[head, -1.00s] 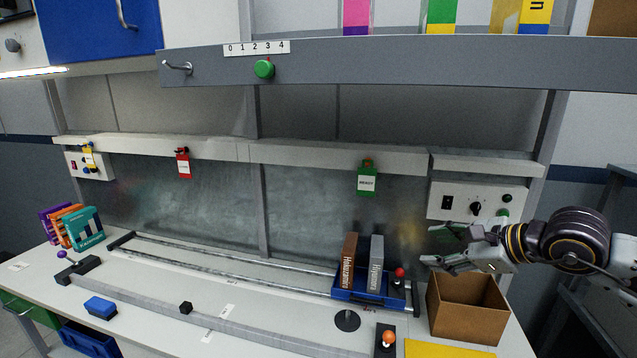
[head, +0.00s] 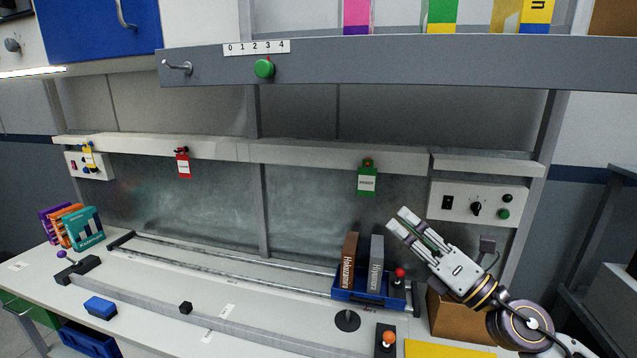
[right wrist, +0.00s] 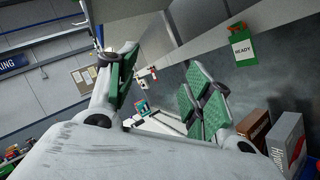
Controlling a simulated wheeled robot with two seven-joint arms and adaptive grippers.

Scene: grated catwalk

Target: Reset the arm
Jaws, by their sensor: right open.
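My right gripper (head: 396,218) is open and empty. It is raised above the right end of the bench, pointing up and to the left, in front of the back panel. In the right wrist view its green-padded fingers (right wrist: 160,95) stand apart with nothing between them. The arm comes in from the lower right and covers part of the brown box (head: 462,322). My left gripper does not show.
A blue carriage (head: 362,299) holding a brown book (head: 349,262) and a grey book (head: 375,264) stands left of the gripper. A red-knobbed lever (head: 399,273) and orange-knobbed lever (head: 389,338) are near. A shelf (head: 400,62) overhangs; a switch panel (head: 455,206) is behind.

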